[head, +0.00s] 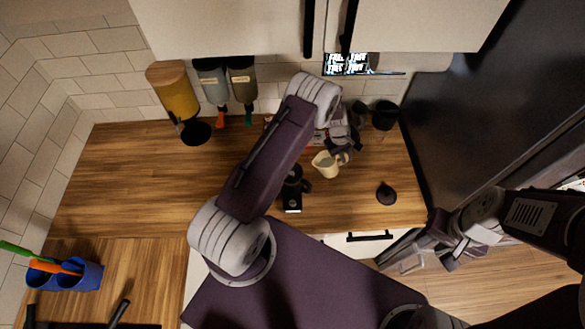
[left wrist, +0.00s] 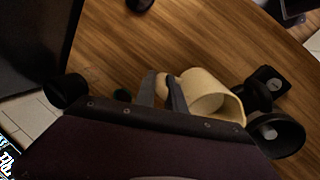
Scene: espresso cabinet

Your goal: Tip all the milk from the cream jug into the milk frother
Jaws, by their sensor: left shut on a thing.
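The cream jug (head: 326,167) is a small cream-coloured pitcher. My left gripper (head: 343,155) is shut on its handle side, and the jug also shows in the left wrist view (left wrist: 212,92), its mouth towards the frother. The milk frother (head: 292,184) is black, with a side handle and a base with a light panel, just left of the jug and partly behind my left arm. Its round open top shows in the left wrist view (left wrist: 277,132), close to the jug's rim. I see no milk stream. My right gripper (head: 447,256) is off the counter at right; its jaws are unclear.
A dark tamper-like object (head: 386,194) stands on the counter at right. Dark cups (head: 384,115) stand at the back right. Dispensers (head: 242,80) hang on the back wall. A blue holder (head: 67,275) with utensils is at far left. The counter's left part is clear.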

